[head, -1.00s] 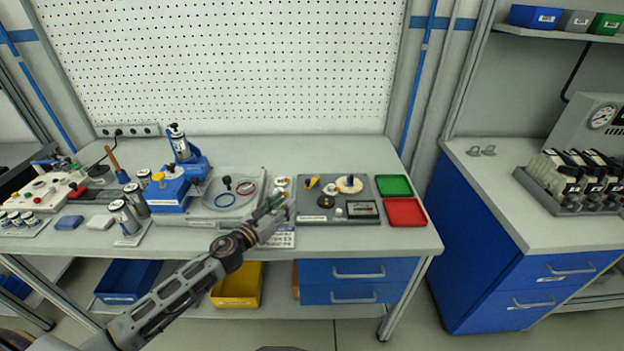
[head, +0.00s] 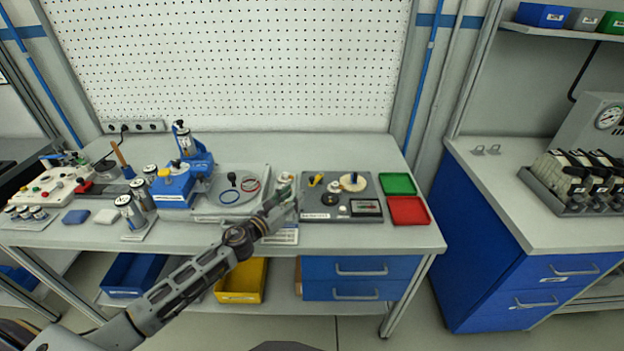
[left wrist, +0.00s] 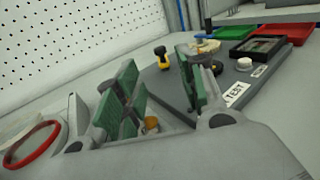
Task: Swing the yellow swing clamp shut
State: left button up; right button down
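The yellow swing clamp (head: 315,180) has a yellow handle and lies at the back left of the dark grey test board (head: 318,208). In the left wrist view the clamp (left wrist: 161,60) shows yellow with black parts, beyond and between my fingers. My left gripper (head: 286,192) is at the left edge of the board, a little left of and in front of the clamp. In the left wrist view its green-padded fingers (left wrist: 158,95) stand apart, with nothing gripped. They are apart from the clamp. My right gripper is out of view.
The board also bears a cream disc with a blue knob (head: 353,181), a white knob and a dark gauge (head: 366,208). Green (head: 397,184) and red (head: 408,211) trays lie to its right. A grey tray with rings (head: 228,206) and a blue fixture (head: 174,190) stand left.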

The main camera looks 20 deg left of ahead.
aim_at(312, 177)
pick_arm(q)
jog(key=shift+w+d, duration=0.1)
jog(key=shift+w, duration=0.25)
jog(key=shift+w+d, duration=0.15)
jog(key=shift+w, duration=0.35)
jog(key=shift+p+x, duration=0.35)
jog(key=shift+x, duration=1.15)
jog(key=shift+w+d, duration=0.2)
jog(key=shift+w, duration=0.4)
jog(key=shift+x, duration=1.65)
jog(key=shift+w+d, duration=0.3)
jog(key=shift+w, duration=0.5)
jog(key=c, duration=0.9)
jog(key=shift+d, duration=0.1)
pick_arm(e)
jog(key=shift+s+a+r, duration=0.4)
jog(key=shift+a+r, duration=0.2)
